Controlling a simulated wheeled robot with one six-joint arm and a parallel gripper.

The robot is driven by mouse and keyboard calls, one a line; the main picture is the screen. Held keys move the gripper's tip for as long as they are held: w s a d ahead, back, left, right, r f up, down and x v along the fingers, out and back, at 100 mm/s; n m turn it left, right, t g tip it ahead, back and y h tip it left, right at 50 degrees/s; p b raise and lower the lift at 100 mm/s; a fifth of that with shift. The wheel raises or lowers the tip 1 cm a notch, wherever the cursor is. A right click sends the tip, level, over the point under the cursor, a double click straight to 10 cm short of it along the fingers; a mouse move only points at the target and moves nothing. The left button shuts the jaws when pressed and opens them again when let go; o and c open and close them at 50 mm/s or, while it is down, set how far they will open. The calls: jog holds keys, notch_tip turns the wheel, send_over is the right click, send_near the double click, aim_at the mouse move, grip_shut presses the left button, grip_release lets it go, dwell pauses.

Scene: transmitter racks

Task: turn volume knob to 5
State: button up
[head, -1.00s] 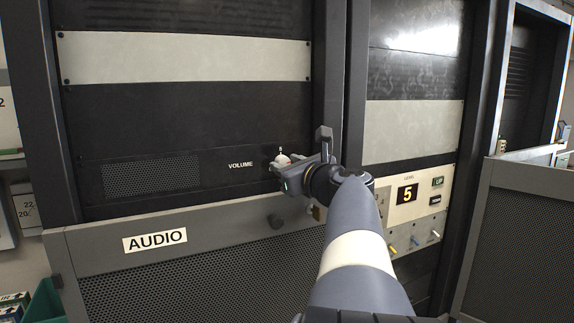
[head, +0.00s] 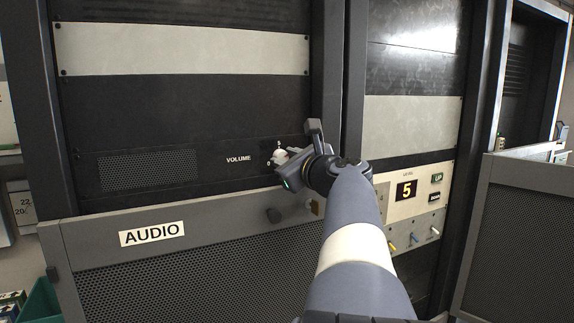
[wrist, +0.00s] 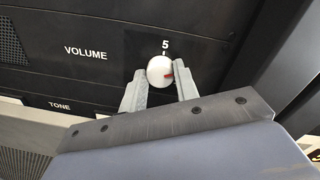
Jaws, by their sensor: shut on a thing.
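The white volume knob (wrist: 158,66) sits on the dark panel, right of the word VOLUME, and shows small in the head view (head: 279,157). Its red mark is on its right side in the wrist view. The number 5 (wrist: 165,44) and a short tick stand just above the knob, so the red mark is not lined up with them. My gripper (wrist: 161,77) is shut on the knob, one finger at its lower left and one at its right. In the head view my gripper (head: 285,160) covers part of the knob's right side.
A grey AUDIO front panel (head: 110,238) with mesh juts out below the knob. A rack post (head: 330,60) stands close right of my gripper. Further right is a LEVEL panel (head: 405,215) with a display reading 5.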

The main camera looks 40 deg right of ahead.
jog(key=n+b, duration=0.4)
jog(key=n, duration=0.2)
jog(key=shift+a+f, duration=0.1)
jog(key=shift+f, duration=0.05)
jog(key=n+b, duration=0.2)
jog(key=n, duration=0.1)
jog(key=n+h+b, duration=0.1)
jog(key=n, duration=0.2)
jog(key=shift+g+b, duration=0.3)
jog(key=shift+b, duration=0.05)
jog(key=o, duration=1)
jog(key=shift+a, duration=0.1)
jog(key=shift+c, duration=0.2)
jog(key=b+v, duration=0.3)
jog(key=v, duration=0.7)
jog(key=shift+s, duration=0.4)
